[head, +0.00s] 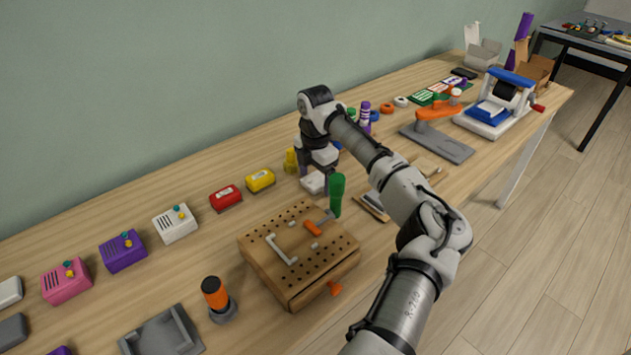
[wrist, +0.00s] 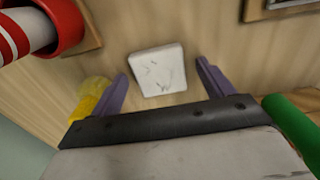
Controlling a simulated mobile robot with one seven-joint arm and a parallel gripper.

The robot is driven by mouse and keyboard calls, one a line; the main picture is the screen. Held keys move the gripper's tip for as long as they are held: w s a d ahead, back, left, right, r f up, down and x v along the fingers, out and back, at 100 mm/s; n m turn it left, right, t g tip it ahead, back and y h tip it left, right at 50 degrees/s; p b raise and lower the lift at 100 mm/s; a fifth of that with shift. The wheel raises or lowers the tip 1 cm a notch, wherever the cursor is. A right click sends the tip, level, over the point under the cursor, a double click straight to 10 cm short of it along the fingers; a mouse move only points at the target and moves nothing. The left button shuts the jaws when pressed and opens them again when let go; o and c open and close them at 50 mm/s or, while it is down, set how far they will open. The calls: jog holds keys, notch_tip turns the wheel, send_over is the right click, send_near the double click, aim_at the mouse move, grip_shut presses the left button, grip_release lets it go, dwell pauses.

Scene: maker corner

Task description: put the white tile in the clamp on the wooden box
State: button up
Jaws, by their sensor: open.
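The white tile (wrist: 157,69) is a small square plate lying flat on the wooden table in the wrist view. It also shows under my gripper in the head view (head: 313,183). My gripper (wrist: 162,72) is open, with one purple finger on either side of the tile and a gap on both sides. The wooden box (head: 325,281) has a top full of holes and stands nearer the front edge. On its top are a white bar (head: 281,250) and an orange-and-grey clamp-like piece (head: 313,228); I cannot make out its jaws.
Red (head: 225,198) and yellow (head: 260,180) blocks lie to the left. A wooden board (head: 371,206) lies to the right.

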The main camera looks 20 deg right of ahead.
aim_at(315, 180)
jog(key=c, duration=1.1)
jog(key=shift+r, duration=0.1)
jog(key=shift+c, duration=0.2)
notch_tip(315, 180, up, 20)
